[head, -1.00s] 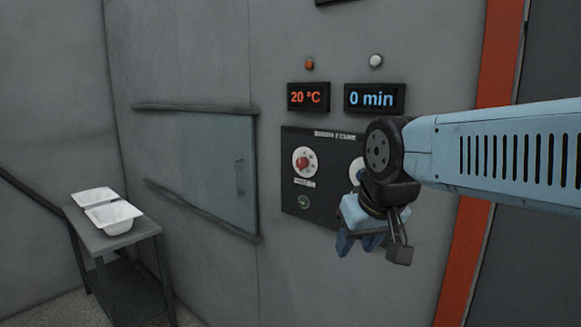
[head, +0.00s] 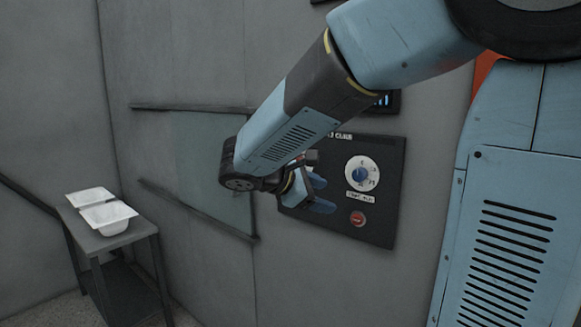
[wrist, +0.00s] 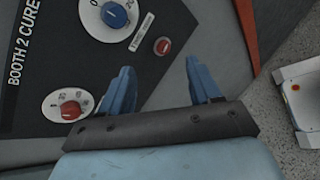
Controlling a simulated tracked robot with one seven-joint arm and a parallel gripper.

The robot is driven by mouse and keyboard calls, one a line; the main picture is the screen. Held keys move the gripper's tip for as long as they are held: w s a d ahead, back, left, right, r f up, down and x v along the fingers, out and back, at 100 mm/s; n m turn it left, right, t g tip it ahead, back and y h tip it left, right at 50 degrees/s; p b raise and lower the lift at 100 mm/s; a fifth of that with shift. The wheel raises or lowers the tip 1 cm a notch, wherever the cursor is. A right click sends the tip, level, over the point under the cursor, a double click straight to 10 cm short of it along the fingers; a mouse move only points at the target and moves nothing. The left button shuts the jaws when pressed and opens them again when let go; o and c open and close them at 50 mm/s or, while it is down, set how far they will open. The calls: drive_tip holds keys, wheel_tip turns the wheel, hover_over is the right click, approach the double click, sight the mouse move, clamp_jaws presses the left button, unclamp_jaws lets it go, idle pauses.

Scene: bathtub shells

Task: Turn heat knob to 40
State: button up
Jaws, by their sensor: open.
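The heat knob, a red knob on a white dial (wrist: 70,110), shows at the lower left of the wrist view. Its small scale numbers are hard to read. In the head view my arm and gripper hide it. The blue knob (head: 361,174) sits on the same dark panel (head: 374,231), which is lettered "BOOTH 2 CURE" in the wrist view. My gripper (head: 324,193) is open and empty in front of the panel's left part. In the wrist view its blue fingers (wrist: 160,64) are apart, to the right of the red knob and not around it.
A red button (head: 357,219) is below the blue knob. My arm covers the temperature display and most of the time display (head: 388,100). A sliding glass door (head: 192,140) is left of the panel.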

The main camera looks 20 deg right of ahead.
drive_tip(key=w+a+r+n+t+h, duration=0.1)
drive_tip(key=w+a+n+t+h, duration=0.2)
drive_tip(key=w+a+n+t, duration=0.7)
drive_tip(key=w+d+m+g, duration=0.1)
drive_tip(key=w+d+g, duration=0.2)
drive_tip(key=w+d, duration=0.6)
drive_tip(key=shift+w+d+m, duration=0.3)
drive_tip(key=shift+w, duration=0.75)
drive_tip(key=shift+r, duration=0.1)
drive_tip(key=c, duration=1)
